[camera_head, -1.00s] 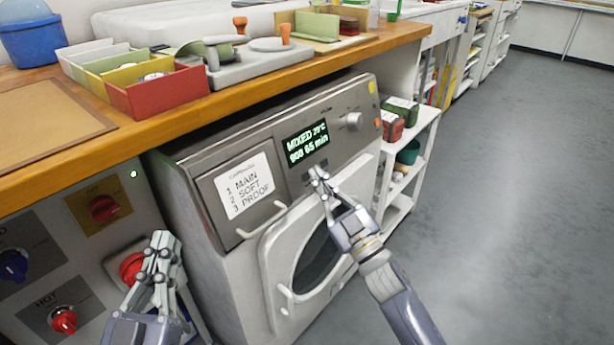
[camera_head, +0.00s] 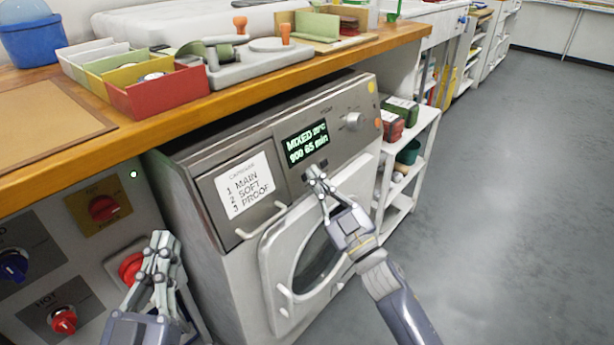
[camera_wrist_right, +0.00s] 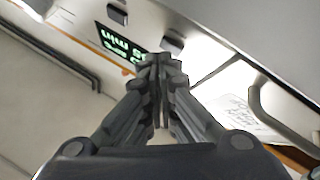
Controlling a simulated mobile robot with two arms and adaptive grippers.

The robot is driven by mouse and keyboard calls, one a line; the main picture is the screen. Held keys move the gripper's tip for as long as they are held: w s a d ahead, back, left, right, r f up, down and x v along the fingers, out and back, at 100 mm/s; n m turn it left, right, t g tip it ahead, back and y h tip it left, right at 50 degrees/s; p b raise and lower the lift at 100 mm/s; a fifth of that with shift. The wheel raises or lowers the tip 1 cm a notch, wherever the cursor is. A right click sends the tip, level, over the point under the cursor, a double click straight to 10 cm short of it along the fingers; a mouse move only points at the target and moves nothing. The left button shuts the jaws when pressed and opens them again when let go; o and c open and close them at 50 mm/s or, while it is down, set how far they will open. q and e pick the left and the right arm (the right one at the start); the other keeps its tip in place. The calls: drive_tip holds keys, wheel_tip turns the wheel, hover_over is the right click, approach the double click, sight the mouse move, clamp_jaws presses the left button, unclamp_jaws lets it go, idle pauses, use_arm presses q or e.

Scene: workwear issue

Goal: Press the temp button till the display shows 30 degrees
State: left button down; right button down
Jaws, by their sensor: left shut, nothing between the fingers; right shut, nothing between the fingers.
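The washing machine (camera_head: 335,98) has a lit green display (camera_head: 307,144) on its tilted front panel. It reads "MIXED", a temperature too small to read surely, and "65 min". Small dark buttons sit just below the display; one (camera_head: 323,163) shows above my right fingertips. The right wrist view shows two dark buttons, one (camera_wrist_right: 172,42) just beyond the fingertips and another (camera_wrist_right: 117,15) further left. No label on them is readable. My right gripper (camera_head: 315,174) is shut and empty, close to the buttons; contact cannot be told. My left gripper (camera_head: 161,243) is shut and empty, left of the machine.
A knob (camera_head: 353,120) sits right of the display and a printed card (camera_head: 244,186) to its left. A control panel with red and blue knobs is behind my left gripper. The wooden counter (camera_head: 130,135) overhangs the machine.

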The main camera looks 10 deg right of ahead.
use_arm(q)
drive_tip(key=shift+s+r, duration=0.15)
drive_tip(key=shift+r, duration=0.25)
use_arm(e)
drive_tip(key=shift+w+a+f, duration=0.1)
drive_tip(key=shift+w+a, duration=0.1)
drive_tip(key=shift+w, duration=0.05)
idle(0.3)
use_arm(q)
drive_tip(key=shift+f, duration=0.1)
drive_tip(key=shift+w+a+f+g+y+p, duration=0.15)
drive_tip(key=shift+f+g, duration=0.25)
drive_tip(key=shift+f, duration=0.4)
drive_tip(key=shift+w+d+f+g+y+p, duration=0.15)
drive_tip(key=shift+w+f+g+y, duration=0.2)
drive_tip(key=shift+f, duration=0.5)
drive_tip(key=shift+w+a+f+g+p, duration=0.15)
drive_tip(key=shift+f+g, duration=0.3)
drive_tip(key=shift+f, duration=0.35)
use_arm(e)
drive_tip(key=shift+s+d+r, duration=0.2)
drive_tip(key=shift+s+d, duration=0.25)
drive_tip(key=shift+s, duration=0.15)
